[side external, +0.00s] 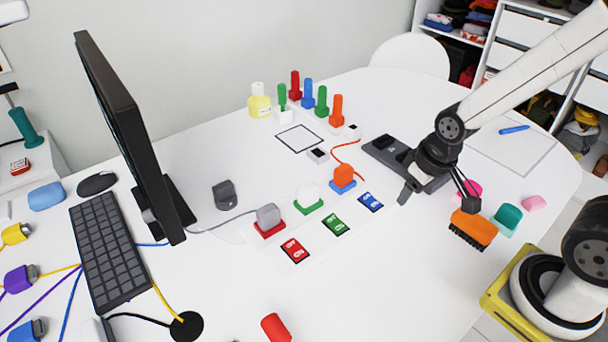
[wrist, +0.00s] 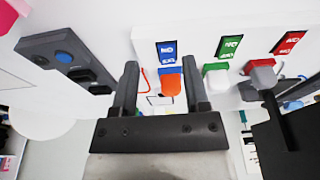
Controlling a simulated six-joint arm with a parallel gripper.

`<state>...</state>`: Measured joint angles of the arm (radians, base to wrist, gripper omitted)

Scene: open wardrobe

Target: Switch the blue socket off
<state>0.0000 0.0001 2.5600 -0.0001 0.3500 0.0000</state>
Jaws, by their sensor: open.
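The blue socket (side external: 341,188) sits on the white board on the desk, with an orange plug (side external: 343,173) in it. Its blue switch (side external: 370,202) lies just in front of it; the lettering is too small to read surely. In the wrist view the blue switch (wrist: 167,53) and the orange plug (wrist: 170,84) show between and just beyond my fingers. My gripper (side external: 437,197) is open and empty, to the right of the blue switch and apart from it. It also shows in the wrist view (wrist: 160,67).
Green (side external: 335,224) and red (side external: 295,250) switches lie left of the blue one, with a white plug (side external: 308,195) and a grey plug (side external: 268,216) behind. A dark grey device (side external: 392,155) stands behind my gripper. An orange brush (side external: 473,229) is at the right.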

